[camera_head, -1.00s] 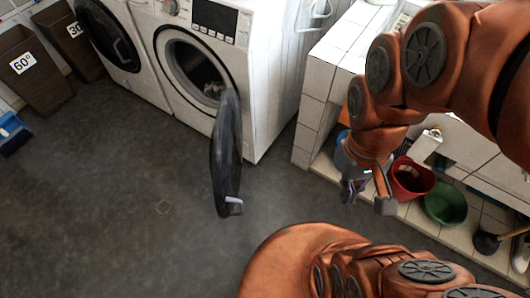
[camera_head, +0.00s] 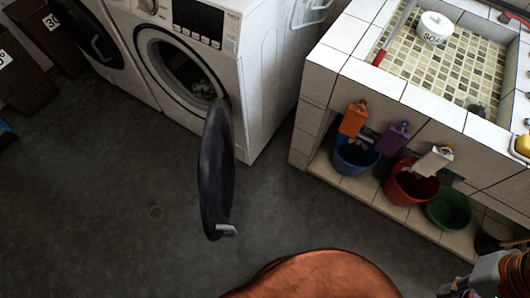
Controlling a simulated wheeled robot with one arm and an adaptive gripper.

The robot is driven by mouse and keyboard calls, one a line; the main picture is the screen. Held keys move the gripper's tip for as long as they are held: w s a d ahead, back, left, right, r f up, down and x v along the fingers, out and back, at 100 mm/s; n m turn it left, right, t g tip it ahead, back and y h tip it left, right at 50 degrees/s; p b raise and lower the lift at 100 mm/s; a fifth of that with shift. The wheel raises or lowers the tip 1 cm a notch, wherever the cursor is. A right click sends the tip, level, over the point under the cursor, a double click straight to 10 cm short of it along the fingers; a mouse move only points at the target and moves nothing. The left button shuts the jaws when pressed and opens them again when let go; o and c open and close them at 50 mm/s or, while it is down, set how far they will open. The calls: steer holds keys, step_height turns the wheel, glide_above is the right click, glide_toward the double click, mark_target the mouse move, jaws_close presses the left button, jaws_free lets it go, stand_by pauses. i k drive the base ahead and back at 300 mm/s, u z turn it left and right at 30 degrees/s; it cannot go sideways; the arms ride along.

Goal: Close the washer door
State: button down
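The washer (camera_head: 192,60) is white and stands at the upper middle. Its round dark door (camera_head: 214,170) is swung wide open towards me, seen nearly edge-on, with a light handle (camera_head: 227,230) at its near end. The drum opening (camera_head: 185,68) is uncovered, with some pale laundry inside. Grey and orange parts of my arm's end, apparently my gripper (camera_head: 487,274), show at the lower right edge, cut off by the frame. They are well apart from the door. Whether the fingers are open or shut cannot be seen.
A second white machine (camera_head: 125,70) with its door shut stands left of the washer. A tiled sink block (camera_head: 335,75) is on the right, with blue (camera_head: 355,160), red (camera_head: 408,187) and green (camera_head: 448,209) buckets on its ledge. The dark floor around the door is clear.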

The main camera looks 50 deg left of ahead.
mark_target(217, 169)
steer(key=z, duration=0.15)
steer(key=k, duration=0.95)
steer(key=u, duration=2.6)
